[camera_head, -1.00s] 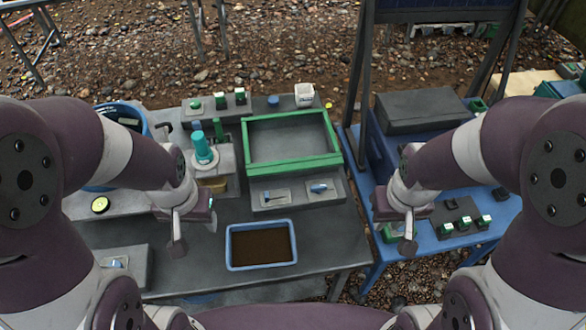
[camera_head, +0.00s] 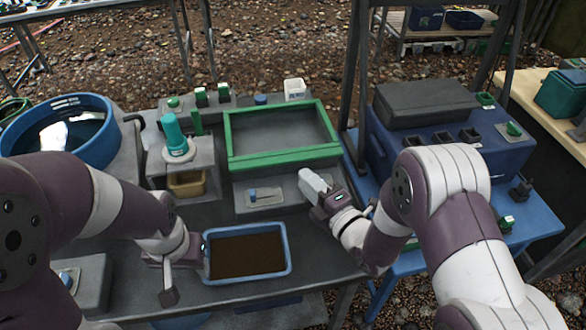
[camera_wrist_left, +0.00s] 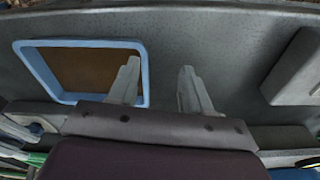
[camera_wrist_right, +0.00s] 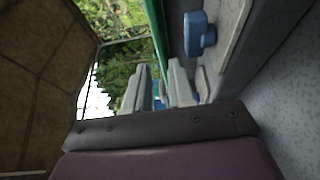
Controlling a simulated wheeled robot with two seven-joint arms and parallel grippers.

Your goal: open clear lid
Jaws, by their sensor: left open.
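The green-framed box (camera_head: 230,140) sits mid-table in the head view, with a grey inner area; I cannot tell whether a clear lid covers it. A blue-handled latch (camera_head: 253,194) lies on a plate before it. My right gripper (camera_head: 313,181) is low beside the box's front right, over the right-hand plate, hiding that plate's latch. In the right wrist view its fingers (camera_wrist_right: 158,88) are apart, with a blue knob (camera_wrist_right: 200,33) to their right, outside the gap. My left gripper (camera_wrist_left: 158,82) is open and empty, near the blue-rimmed tray (camera_wrist_left: 143,75).
The blue-rimmed tray of brown soil (camera_head: 287,272) stands at the table's front. A teal bottle (camera_head: 175,136) and a tan bin (camera_head: 187,188) are left of the box. A white cup (camera_head: 295,90) stands behind it. A blue tub (camera_head: 100,105) is far left, a blue case (camera_head: 400,145) right.

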